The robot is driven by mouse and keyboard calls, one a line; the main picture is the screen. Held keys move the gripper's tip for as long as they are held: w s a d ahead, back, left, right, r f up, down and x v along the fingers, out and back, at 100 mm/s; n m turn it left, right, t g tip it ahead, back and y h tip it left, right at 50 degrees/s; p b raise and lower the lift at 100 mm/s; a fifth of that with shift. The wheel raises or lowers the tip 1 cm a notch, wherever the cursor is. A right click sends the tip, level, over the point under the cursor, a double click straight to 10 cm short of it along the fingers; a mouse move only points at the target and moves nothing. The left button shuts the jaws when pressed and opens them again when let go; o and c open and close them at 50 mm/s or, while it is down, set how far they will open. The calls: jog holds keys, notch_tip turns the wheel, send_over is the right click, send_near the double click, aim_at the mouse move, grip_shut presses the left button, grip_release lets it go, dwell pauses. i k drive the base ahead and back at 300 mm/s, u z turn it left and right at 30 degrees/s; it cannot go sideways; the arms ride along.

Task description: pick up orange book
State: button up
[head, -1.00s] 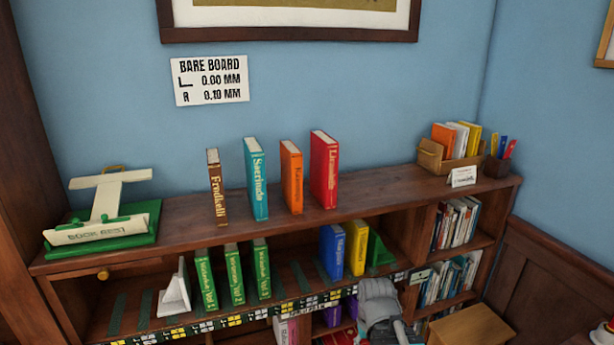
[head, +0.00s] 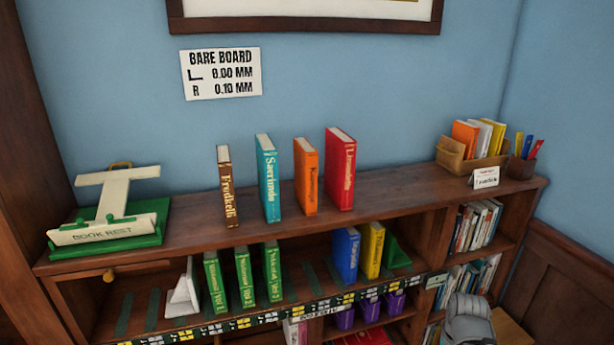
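The orange book (head: 306,178) stands upright on top of the bookcase (head: 400,190), its spine facing me. It is between the teal book (head: 268,180) on its left and the red book (head: 340,170) on its right, with a gap to the teal one and a narrow gap to the red one. A grey rounded part of my arm shows at the bottom right edge, low in front of the bookcase. My gripper's fingers are not in view.
A brown book (head: 227,188) stands left of the teal one. A green and white book rest (head: 108,222) is at the far left. A wooden box of books (head: 452,158) and a pen cup (head: 521,168) stand at the right. The shelf below holds green, blue and yellow books.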

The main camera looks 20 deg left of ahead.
aim_at(306, 156)
jog(key=u, duration=0.05)
jog(key=k, duration=1.35)
jog(key=u, duration=1.05)
jog(key=i, duration=1)
